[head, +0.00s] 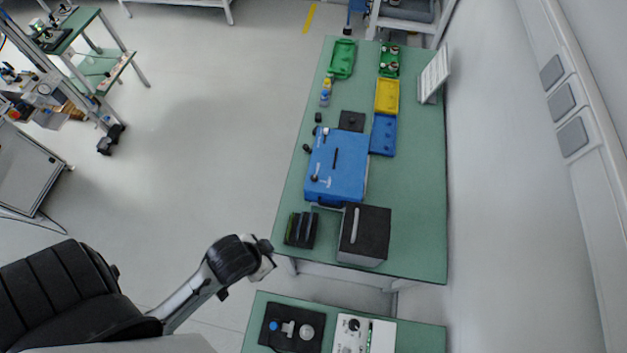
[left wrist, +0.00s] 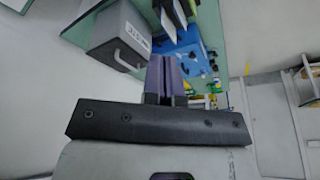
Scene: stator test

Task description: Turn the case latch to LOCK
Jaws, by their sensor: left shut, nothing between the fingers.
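The blue case (head: 345,165) lies on the green table in the head view, with small black parts and white markings on its top. I cannot tell which small part is the latch, or its setting. The case also shows partly in the left wrist view (left wrist: 188,42), beyond my fingers. My left gripper (head: 268,262) is off the table's near left corner, well short of the case. In the left wrist view its purple-grey fingers (left wrist: 166,62) are together with nothing between them. My right gripper is not in view.
A grey box with black top (head: 368,226) and a black slotted rack (head: 300,230) stand on the near side of the case. Blue (head: 383,136), yellow (head: 387,98) and green (head: 342,60) trays lie farther back.

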